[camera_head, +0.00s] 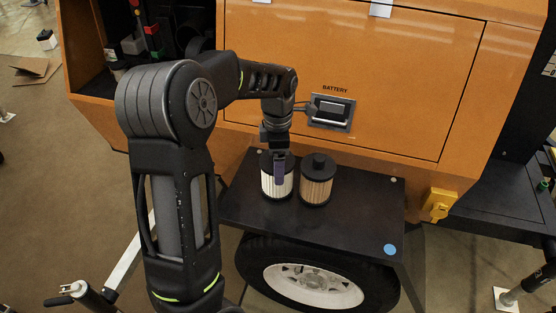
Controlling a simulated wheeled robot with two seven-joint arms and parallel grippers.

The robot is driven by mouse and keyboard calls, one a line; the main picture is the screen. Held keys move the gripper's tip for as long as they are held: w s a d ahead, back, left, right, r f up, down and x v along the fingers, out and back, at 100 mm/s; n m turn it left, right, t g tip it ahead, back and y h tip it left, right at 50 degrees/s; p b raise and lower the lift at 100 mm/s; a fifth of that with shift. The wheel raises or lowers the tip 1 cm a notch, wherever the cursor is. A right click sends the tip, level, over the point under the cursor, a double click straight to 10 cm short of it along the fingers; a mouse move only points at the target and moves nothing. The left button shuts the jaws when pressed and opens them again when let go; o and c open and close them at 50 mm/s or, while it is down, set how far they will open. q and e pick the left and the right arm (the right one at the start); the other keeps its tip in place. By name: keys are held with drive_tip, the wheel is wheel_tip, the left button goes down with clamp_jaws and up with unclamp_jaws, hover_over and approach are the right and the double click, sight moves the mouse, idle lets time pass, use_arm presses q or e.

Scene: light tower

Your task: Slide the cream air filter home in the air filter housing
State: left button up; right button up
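The cream air filter (268,188), a pale pleated cylinder, stands upright on the black fender shelf. My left gripper (280,172) is at it from above, pointing down, with one dark finger in front of the filter's upper side. The other finger is hidden, so I cannot tell whether it is shut on the filter. A dark round opening (198,46) shows in the open bay at the upper left, partly behind my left arm; it may be the air filter housing, but I cannot tell. My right gripper is not in view.
A tan filter (317,186) with a black cap stands just right of the cream one. The black shelf (350,212) is clear to the right, with a blue dot (390,249) near its corner. The orange panel with the battery latch (331,112) rises behind.

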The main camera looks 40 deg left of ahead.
use_arm(q)
drive_tip(key=shift+f, duration=0.15)
drive_tip(key=o, duration=1.9)
wheel_tip(320, 180, up, 8)
drive_tip(key=shift+a+f, duration=0.1)
drive_tip(key=shift+a, duration=0.05)
